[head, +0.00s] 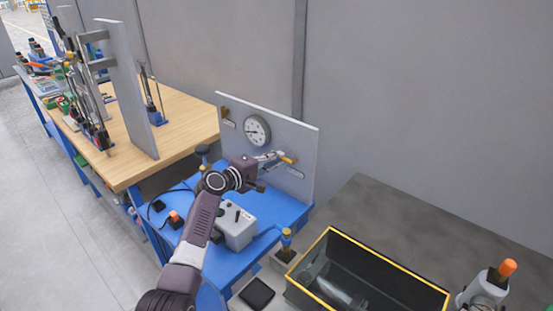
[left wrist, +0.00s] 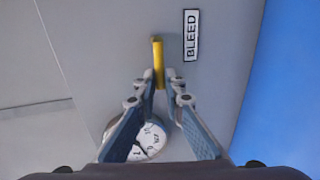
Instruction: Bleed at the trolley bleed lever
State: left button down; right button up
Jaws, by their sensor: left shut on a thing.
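The bleed lever (head: 290,161) is a small yellow handle on an upright grey panel (head: 303,138). In the left wrist view the yellow lever (left wrist: 158,55) stands beside a label reading BLEED (left wrist: 191,35). My left gripper (head: 278,156) reaches the panel from the left, and its fingertips (left wrist: 161,84) are shut on the lower part of the lever. The lever's far end sticks out beyond the fingertips. A round dial gauge (head: 256,131) is on the same panel, and it is partly hidden behind the fingers in the left wrist view. My right gripper is not in view.
The panel stands on a blue trolley (head: 288,205) with a grey box (head: 235,228) below my arm. An open black bin with a yellow rim (head: 392,264) stands in front to the right. A wooden workbench (head: 184,122) is at left. A wall is close behind.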

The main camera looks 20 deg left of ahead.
pick_arm(q)
jog(key=shift+f, duration=0.1)
dwell(0.5)
jog(key=c, duration=2)
grip_release()
jog(key=v, duration=1.2)
